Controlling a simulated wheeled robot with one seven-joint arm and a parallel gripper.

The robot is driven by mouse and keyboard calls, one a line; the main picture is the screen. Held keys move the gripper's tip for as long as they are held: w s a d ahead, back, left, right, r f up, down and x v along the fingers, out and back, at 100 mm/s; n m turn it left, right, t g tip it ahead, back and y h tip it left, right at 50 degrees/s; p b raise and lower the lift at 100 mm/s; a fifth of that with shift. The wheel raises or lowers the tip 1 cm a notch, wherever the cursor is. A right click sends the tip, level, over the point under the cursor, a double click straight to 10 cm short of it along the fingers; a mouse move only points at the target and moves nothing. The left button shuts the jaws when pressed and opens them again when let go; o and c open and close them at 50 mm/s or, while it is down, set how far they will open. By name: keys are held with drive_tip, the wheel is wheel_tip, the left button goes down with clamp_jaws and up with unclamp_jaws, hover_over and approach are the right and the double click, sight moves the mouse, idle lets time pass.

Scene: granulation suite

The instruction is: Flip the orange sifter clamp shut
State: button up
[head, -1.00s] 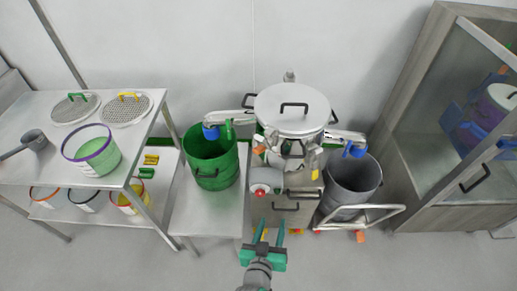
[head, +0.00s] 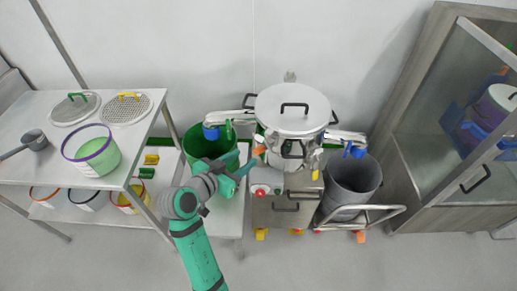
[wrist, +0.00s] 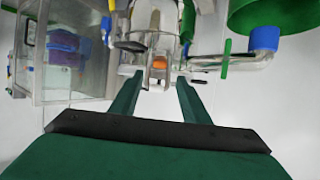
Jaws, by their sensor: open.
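The orange clamp (head: 259,150) is a small flap on the left front side of the steel sifter (head: 292,112), just below its lidded drum. In the wrist view the orange clamp (wrist: 159,62) shows between and beyond my fingertips, on a metal bracket. My gripper (head: 247,163) is open, close to the clamp on its left and lower side. In the wrist view my gripper (wrist: 160,80) has its two dark green fingers spread with nothing held between them. Whether a finger touches the clamp cannot be told.
A green drum (head: 200,140) stands left of the sifter, partly behind my arm. A grey bin (head: 352,185) stands on a cart at right. A green handle (head: 228,130) and a yellow one (head: 315,160) are near the sifter. A glass cabinet (head: 450,130) is far right.

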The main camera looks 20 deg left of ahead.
sight(255, 151)
drive_tip(key=x, duration=1)
drive_tip(key=shift+w+d, duration=0.15)
clamp_jaws()
